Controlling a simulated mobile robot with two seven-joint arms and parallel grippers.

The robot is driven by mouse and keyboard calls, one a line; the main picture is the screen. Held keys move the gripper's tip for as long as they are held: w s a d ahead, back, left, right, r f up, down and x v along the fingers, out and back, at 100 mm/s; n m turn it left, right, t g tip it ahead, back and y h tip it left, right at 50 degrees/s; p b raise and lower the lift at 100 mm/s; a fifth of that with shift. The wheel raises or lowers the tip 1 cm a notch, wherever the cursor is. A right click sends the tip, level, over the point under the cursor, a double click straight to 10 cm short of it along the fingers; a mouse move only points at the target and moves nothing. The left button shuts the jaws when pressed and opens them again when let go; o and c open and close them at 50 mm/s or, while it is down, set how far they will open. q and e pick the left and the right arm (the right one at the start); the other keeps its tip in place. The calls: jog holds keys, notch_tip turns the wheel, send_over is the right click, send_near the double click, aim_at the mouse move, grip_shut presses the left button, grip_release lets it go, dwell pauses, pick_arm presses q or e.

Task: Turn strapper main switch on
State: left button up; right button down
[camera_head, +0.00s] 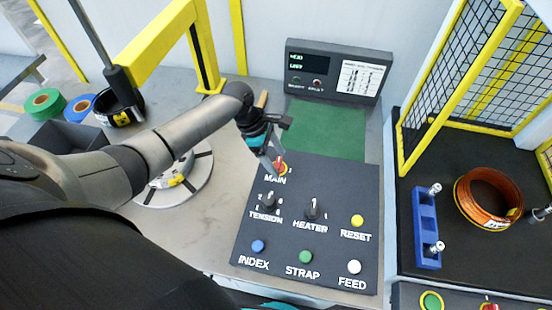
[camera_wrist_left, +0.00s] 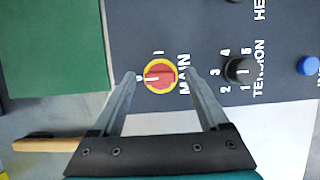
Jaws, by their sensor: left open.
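The main switch (camera_head: 283,169) is a red rotary knob on a yellow ring, at the top of the dark control panel (camera_head: 330,190) above the word MAIN. In the left wrist view the switch (camera_wrist_left: 161,76) lies between my fingers, and the white line on its knob points toward the 0 mark. The 1 mark is at the top of that view. My left gripper (camera_head: 276,165) is open at the switch, its two fingers on either side of the knob (camera_wrist_left: 162,74). I cannot tell whether they touch it.
Tension (camera_head: 268,200) and heater (camera_head: 313,209) knobs and several push buttons sit below on the panel. A display box (camera_head: 335,70) stands behind a green mat (camera_head: 328,130). A copper coil (camera_head: 488,198) lies right, beside a yellow-framed mesh guard (camera_head: 410,135). Tape rolls (camera_head: 45,103) are far left.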

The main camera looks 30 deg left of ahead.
pick_arm(q)
grip_shut()
dwell(0.7)
